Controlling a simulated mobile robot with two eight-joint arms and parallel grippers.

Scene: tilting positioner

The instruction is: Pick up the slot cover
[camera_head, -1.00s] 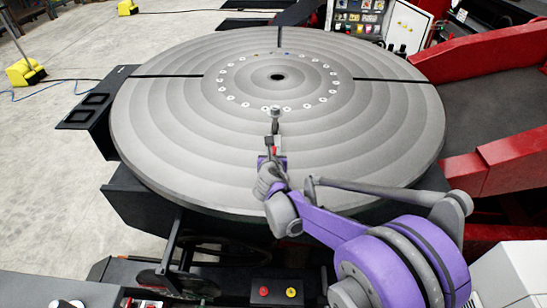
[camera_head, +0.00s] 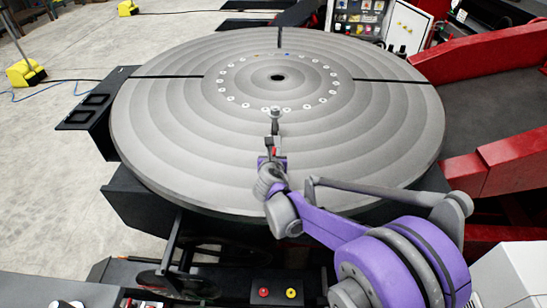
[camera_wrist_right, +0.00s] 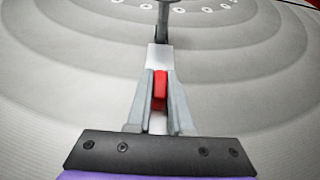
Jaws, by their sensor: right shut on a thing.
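The slot cover shows in the right wrist view as a pale grey strip (camera_wrist_right: 158,57) with a red grip block on it. My right gripper (camera_wrist_right: 159,82) is shut on the red block, one grey finger on each side. In the head view the red part of the slot cover (camera_head: 275,151) is small, at the tip of my right gripper (camera_head: 271,158), over the near part of the round table (camera_head: 190,165). The fingers hide part of the cover. I cannot tell whether it touches the table. My left gripper is not in view.
A grey knob on a dark stem (camera_head: 275,113) stands just beyond the cover, near the ring of pale discs. Dark slots run left, right and back across the table. Red structures (camera_head: 490,55) stand at the right. Two buttons, red and yellow (camera_head: 291,292), sit at the front.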

